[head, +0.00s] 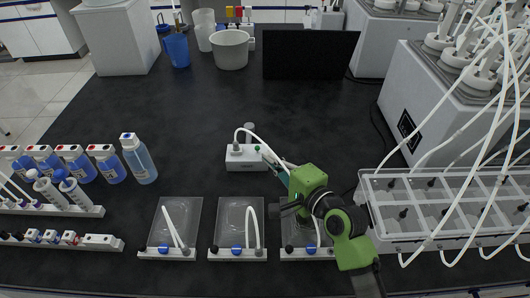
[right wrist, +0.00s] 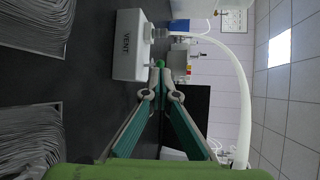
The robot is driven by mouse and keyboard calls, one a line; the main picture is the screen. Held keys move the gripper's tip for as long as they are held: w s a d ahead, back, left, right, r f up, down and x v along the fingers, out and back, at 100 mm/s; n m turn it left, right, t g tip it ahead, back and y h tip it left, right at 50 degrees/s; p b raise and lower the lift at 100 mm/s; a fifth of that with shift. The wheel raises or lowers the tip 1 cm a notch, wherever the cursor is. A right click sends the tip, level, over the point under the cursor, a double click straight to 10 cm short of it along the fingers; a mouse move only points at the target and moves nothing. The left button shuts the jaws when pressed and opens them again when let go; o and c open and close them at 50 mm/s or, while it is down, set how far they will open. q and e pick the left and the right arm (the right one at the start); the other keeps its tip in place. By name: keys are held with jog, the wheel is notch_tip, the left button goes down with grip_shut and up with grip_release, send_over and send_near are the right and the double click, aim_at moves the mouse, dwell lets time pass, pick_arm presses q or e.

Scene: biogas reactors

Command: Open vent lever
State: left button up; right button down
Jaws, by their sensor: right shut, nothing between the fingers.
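The vent box (head: 245,163) is a small white block on the black bench, near the middle of the head view. In the right wrist view the vent box (right wrist: 127,58) shows the word VENT and lies sideways in the picture. My left gripper is out of view.
A white hose (right wrist: 242,90) arches from the box past my gripper. Clear trays (head: 180,215) lie along the front edge. The bench behind the box is clear.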

aim_at(257, 148)
jog(key=shift+x, duration=1.45)
